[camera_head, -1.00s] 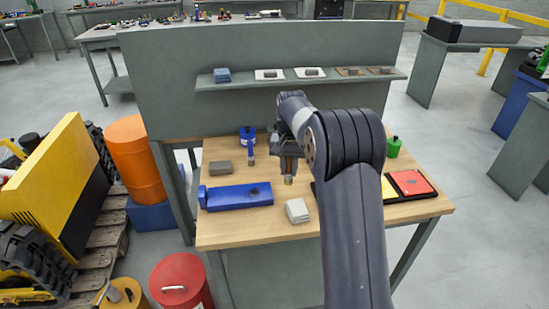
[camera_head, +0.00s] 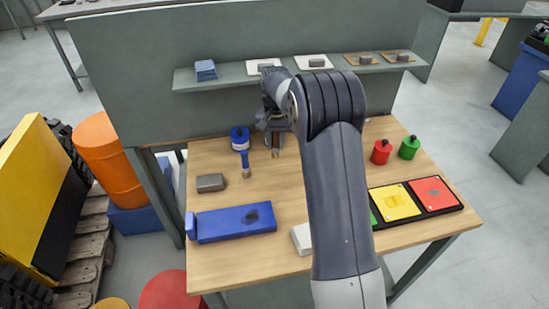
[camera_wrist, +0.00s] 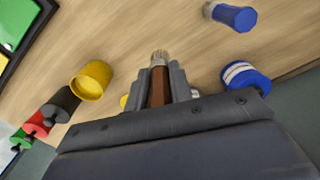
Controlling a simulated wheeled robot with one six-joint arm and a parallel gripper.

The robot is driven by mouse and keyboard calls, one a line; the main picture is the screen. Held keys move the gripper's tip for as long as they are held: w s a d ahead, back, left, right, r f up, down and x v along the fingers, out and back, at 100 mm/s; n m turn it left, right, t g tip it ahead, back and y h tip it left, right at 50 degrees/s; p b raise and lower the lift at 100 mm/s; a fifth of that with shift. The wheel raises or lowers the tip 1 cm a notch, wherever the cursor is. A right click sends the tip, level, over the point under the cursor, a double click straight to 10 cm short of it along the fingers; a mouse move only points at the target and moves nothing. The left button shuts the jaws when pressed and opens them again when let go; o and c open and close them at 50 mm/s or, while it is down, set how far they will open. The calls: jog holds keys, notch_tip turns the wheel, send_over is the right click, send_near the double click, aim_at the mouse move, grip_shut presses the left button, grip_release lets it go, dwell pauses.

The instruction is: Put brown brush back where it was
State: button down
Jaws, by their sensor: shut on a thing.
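My gripper (camera_head: 274,138) is shut on the brown brush (camera_wrist: 159,88), whose brown handle shows between the fingers in the wrist view. The brush's pale metal end points away from the gripper, and in the head view this end (camera_head: 275,153) hangs down over the back of the table. My gripper is just right of a blue pot (camera_head: 239,134), which also shows in the wrist view (camera_wrist: 245,84). A blue brush (camera_head: 243,160) is in front of that pot. A yellow pot (camera_wrist: 91,80) is on the brush's other side in the wrist view.
A red pot (camera_head: 381,153) and a green pot (camera_head: 409,149) stand at the right. A tray (camera_head: 462,204) holds coloured panels. A grey block (camera_head: 210,183), a blue block (camera_head: 222,226) and a whitish block (camera_head: 299,239) lie in front. A shelf (camera_head: 226,78) overhangs behind.

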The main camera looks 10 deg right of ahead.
aim_at(276, 157)
jog(key=shift+f+p, duration=0.4)
jog(key=shift+f, duration=2.9)
jog(key=shift+f, duration=0.1)
jog(key=c, duration=1.3)
grip_release()
jog(key=shift+o, duration=0.2)
notch_tip(276, 157, up, 12)
jog(key=shift+r+b, duration=0.1)
jog(key=shift+b, duration=0.4)
